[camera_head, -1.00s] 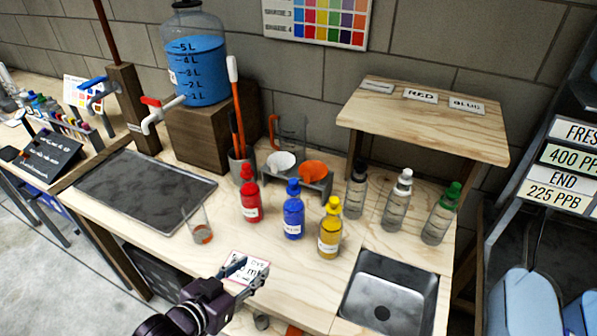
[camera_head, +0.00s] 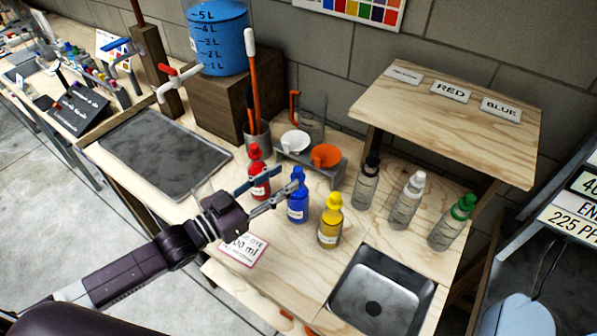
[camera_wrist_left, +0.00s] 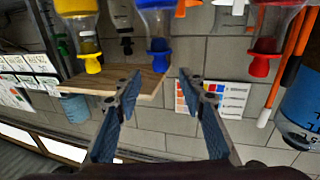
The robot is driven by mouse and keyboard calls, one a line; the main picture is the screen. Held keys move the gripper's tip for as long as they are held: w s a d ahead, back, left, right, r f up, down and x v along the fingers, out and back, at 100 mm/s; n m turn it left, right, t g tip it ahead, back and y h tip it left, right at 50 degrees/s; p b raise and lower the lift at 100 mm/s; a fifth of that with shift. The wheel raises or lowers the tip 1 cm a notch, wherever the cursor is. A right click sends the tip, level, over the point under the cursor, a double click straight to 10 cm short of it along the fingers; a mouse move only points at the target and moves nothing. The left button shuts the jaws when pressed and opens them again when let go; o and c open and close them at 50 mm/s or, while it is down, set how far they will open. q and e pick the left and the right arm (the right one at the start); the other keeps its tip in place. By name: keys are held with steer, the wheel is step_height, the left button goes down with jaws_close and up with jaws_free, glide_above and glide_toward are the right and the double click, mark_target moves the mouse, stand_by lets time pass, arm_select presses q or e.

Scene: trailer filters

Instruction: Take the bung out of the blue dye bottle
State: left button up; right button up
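The blue dye bottle (camera_head: 297,207) stands upright on the wooden bench between the red bottle (camera_head: 258,184) and the yellow bottle (camera_head: 330,230). Its blue bung (camera_head: 297,174) sits in its neck. My left gripper (camera_head: 282,181) is open and empty, with its fingertips close to the bung on the left side. In the left wrist view the picture is upside down; the blue bottle (camera_wrist_left: 156,21) and its bung (camera_wrist_left: 158,55) show ahead of and between the open fingers (camera_wrist_left: 158,77). The bung does not appear gripped. My right gripper is not in view.
Bottles with black (camera_head: 366,186), white (camera_head: 406,205) and green (camera_head: 452,224) tops stand to the right. A metal sink (camera_head: 382,290) lies in front of them. A small rack with white and orange funnels (camera_head: 326,155) stands behind. A printed card (camera_head: 243,249) lies below my gripper.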

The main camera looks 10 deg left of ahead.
mark_target(294, 171)
arm_select(q)
steer(key=p+x, duration=0.2)
steer(key=x, duration=0.2)
steer(key=shift+w+d, duration=0.2)
steer(key=shift+w, duration=0.15)
steer(key=shift+w+d+f, duration=0.2)
steer(key=shift+w+d, duration=0.15)
steer(key=c, duration=0.9)
